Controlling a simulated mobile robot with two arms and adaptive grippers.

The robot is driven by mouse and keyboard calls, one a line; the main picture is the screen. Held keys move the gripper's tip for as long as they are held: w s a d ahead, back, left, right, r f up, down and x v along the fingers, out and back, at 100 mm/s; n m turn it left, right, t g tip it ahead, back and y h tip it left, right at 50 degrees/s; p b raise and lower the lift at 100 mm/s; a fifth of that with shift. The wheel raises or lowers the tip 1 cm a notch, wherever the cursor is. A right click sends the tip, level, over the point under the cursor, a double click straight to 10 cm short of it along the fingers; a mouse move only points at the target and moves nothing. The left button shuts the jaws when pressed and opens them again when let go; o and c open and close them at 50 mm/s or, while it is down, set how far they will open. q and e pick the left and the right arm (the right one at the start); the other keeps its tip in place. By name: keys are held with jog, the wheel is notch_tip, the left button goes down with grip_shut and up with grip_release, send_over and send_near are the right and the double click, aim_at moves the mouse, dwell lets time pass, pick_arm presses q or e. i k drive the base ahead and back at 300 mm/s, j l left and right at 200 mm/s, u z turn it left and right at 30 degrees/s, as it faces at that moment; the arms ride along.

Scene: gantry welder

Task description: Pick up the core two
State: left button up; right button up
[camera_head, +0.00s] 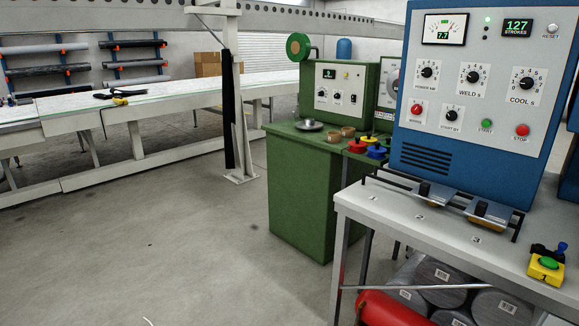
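No thing in view is clearly marked as core two. Two small brown ring-shaped pieces, the nearer one (333,137) and the farther one (348,131), sit on top of the green cabinet (300,195); they look like short cores, but I cannot tell whether either is core two. A grey metal disc-like piece (309,125) lies left of them. Red (357,147), blue (376,152) and yellow (365,140) spool-like pieces stand at the cabinet's right side. Neither of my grippers is in view.
A white table (400,207) at right carries a blue machine (470,150), a slotted black rail fixture (440,204) and a yellow button box (546,268). Wrapped rolls (435,272) and a red cylinder (390,310) lie beneath. Floor (170,250) at left is clear before the long bench (160,95).

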aim_at(346, 132)
jog(key=i+j+u, duration=0.15)
jog(key=i+u, duration=0.2)
jog(key=i, duration=0.3)
jog(key=i+u, duration=0.3)
jog(key=i, duration=0.3)
jog(key=i+l+u, duration=0.35)
jog(key=i, duration=0.25)
jog(key=i+z, duration=0.7)
jog(key=i, duration=0.2)
jog(key=i+j+z, duration=0.25)
jog(key=i+z, duration=0.15)
